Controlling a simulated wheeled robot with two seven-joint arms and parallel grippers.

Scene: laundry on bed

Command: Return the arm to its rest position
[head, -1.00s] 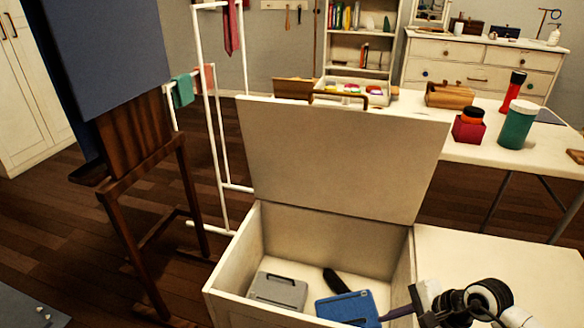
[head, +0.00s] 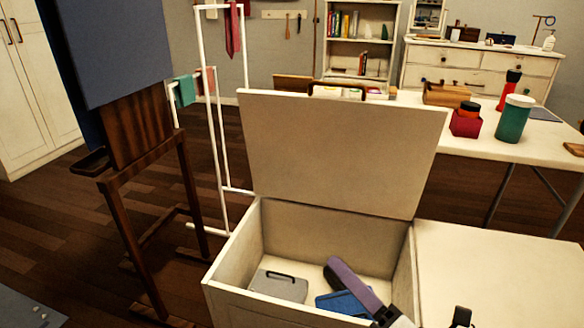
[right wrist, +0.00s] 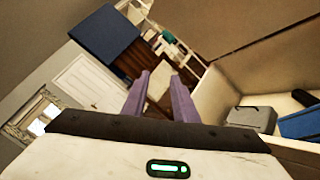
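My right gripper (head: 338,266) shows in the head view at the lower right, its purple fingers pointing up and left over the open white chest (head: 232,262). In the head view the fingers cover part of a blue case (head: 340,303) and a dark object in the chest. A grey case (head: 278,286) lies left of them. My left gripper is not in view.
The chest's lid (head: 340,150) stands raised behind the gripper. A white surface (head: 500,270) is right of the chest. A wooden easel (head: 185,190) and a white rack (head: 222,130) stand left. A white table (head: 460,150) behind holds a green cup (head: 514,118) and a red jar (head: 466,121).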

